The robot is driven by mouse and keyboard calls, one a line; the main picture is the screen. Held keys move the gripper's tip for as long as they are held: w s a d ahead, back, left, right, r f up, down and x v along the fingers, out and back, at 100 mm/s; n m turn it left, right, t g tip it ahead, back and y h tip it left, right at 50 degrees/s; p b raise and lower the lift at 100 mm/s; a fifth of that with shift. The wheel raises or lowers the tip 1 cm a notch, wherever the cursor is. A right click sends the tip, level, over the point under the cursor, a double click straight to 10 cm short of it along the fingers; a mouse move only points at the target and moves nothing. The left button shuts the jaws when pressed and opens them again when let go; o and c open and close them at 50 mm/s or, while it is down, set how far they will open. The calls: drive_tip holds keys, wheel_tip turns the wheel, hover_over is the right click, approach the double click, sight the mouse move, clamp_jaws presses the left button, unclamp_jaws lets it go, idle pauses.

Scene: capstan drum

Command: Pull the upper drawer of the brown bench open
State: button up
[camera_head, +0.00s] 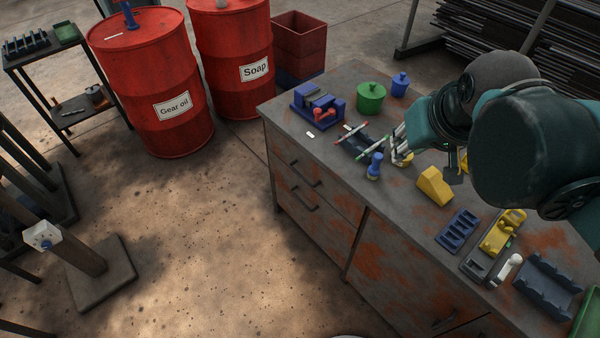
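The brown bench (338,235) is a rust-stained workbench right of centre, its front facing lower left. Its upper drawer (285,146) is at the left end of the front and looks shut. A dark bar handle (305,175) shows on it. A lower drawer with a similar handle (304,200) is beneath and also looks shut. My gripper (428,160) is at the end of my dark teal arm, over the bench top and well apart from the upper handle. My own wrist partly hides it, so its opening is unclear.
The bench top holds a blue-and-red fixture (318,107), a green pot (370,98), a blue pot (400,84), a yellow wedge (435,186) and several trays and tools. Red drums (155,80) stand at upper left. The floor (215,240) before the drawers is clear.

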drive_tip(key=w+a+r+n+g, duration=0.1)
drive_tip(key=w+a+r+n, duration=0.1)
drive_tip(key=w+a, duration=0.4)
drive_tip(key=n+g+h+p, duration=0.1)
drive_tip(key=n+g+h, duration=0.1)
drive_tip(key=n+g, duration=0.3)
hover_over(301, 175)
drive_tip(key=s+a, duration=0.1)
wheel_tip(301, 175, down, 34)
drive_tip(key=t, duration=0.1)
drive_tip(key=shift+s+a+f+n, duration=0.1)
drive_tip(key=shift+f+n, duration=0.1)
drive_tip(key=shift+f, duration=0.2)
drive_tip(key=shift+s+a+f+n, duration=0.1)
drive_tip(key=shift+f+n, duration=0.1)
drive_tip(key=shift+f, duration=0.15)
drive_tip(key=shift+f, duration=0.15)
drive_tip(key=shift+w+d+f+b, duration=0.15)
drive_tip(key=shift+w+f+b, duration=0.1)
drive_tip(key=shift+f, duration=0.95)
drive_tip(key=shift+w+d+f+b, duration=0.1)
drive_tip(key=shift+d+f+b, duration=0.1)
drive_tip(key=shift+f, duration=1.05)
drive_tip(key=shift+w+d+f+b, duration=0.15)
drive_tip(key=shift+w+f+b, duration=0.1)
drive_tip(key=shift+f, duration=0.95)
